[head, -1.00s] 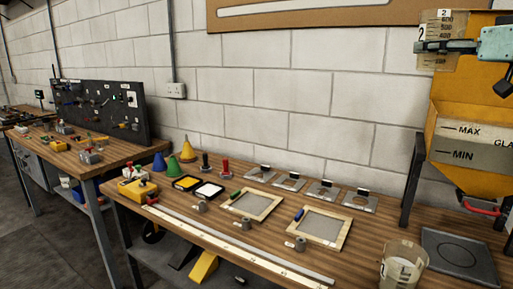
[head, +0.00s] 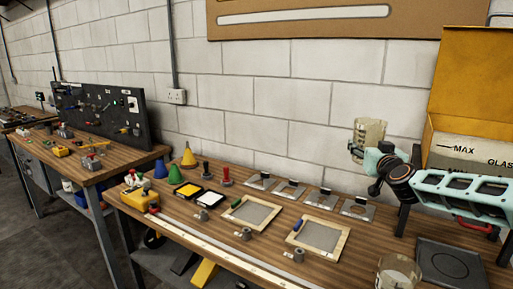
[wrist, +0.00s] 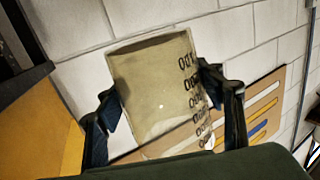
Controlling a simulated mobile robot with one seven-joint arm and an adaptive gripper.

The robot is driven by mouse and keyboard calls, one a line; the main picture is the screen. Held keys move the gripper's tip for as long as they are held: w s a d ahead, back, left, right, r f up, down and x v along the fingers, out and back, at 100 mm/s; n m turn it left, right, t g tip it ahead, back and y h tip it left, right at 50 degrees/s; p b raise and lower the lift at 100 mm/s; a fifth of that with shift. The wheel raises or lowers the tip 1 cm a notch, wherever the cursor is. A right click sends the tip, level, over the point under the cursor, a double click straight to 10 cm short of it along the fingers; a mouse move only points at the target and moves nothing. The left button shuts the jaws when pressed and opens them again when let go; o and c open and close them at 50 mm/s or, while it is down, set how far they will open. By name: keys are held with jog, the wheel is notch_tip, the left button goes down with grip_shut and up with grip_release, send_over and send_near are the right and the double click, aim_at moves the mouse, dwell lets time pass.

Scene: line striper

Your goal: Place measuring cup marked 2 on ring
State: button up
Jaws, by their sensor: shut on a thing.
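The translucent measuring cup (head: 369,136) is held above the bench, against the white block wall. My gripper (head: 362,150) is shut on it. In the wrist view the cup (wrist: 158,88) sits between my two dark fingers (wrist: 168,100), with printed graduation numbers on its right side. The mark 2 cannot be read now. A dark square plate (head: 421,270) with a ring outline (head: 452,264) lies on the bench at right, below my arm. The ring looks empty. My gripper is up and to the left of it, well apart.
A second cup (head: 398,272) stands left of the plate, near the front. A yellow hopper (head: 480,90) stands behind at right, with a dark post (head: 404,215) beside it. Framed screens (head: 320,236) and small metal plates (head: 357,208) fill the bench further left.

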jog(key=s+a+f+p, duration=0.4)
jog(key=a+f, duration=0.4)
jog(key=a, duration=0.3)
jog(key=s+a+n+y+p, duration=0.1)
jog(key=s+a+p, duration=0.2)
jog(key=s+a, duration=0.6)
jog(key=shift+a+y, duration=0.4)
jog(key=shift+a, duration=0.2)
jog(key=shift+s+d+f, duration=0.1)
jog(key=shift+s, duration=0.05)
